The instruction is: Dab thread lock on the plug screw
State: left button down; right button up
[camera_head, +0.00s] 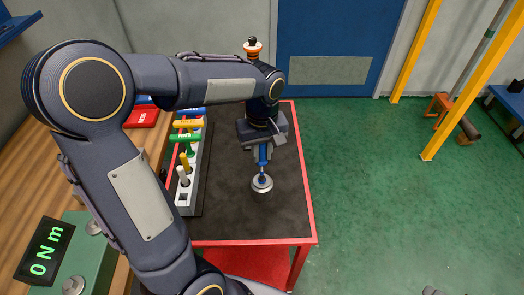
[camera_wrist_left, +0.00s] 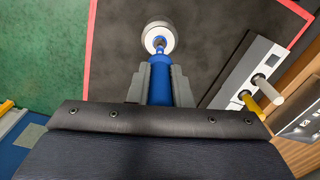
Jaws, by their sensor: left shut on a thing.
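My left gripper (camera_head: 262,148) is shut on a slim blue bottle (camera_head: 263,158), which it holds upright with the tip down. The bottle also shows between the two grey fingers in the wrist view (camera_wrist_left: 159,88). A round silver plug (camera_head: 262,184) sits on the dark mat below the bottle. In the wrist view the plug (camera_wrist_left: 147,42) shows as a pale disc, and the bottle's tip overlaps its middle. I cannot tell whether the tip touches it. The screw is not clearly visible. My right gripper is not in view.
A grey rack (camera_head: 185,211) with several coloured-handled tools stands left of the plug. A green box with a "0 Nm" display (camera_head: 43,248) stands on the wooden bench. The red-edged table's dark mat (camera_head: 255,222) is clear at the front. Green floor lies to the right.

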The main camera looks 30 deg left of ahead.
pick_arm(q)
jog(key=shift+r+p, duration=1.35)
jog(key=shift+r, duration=0.5)
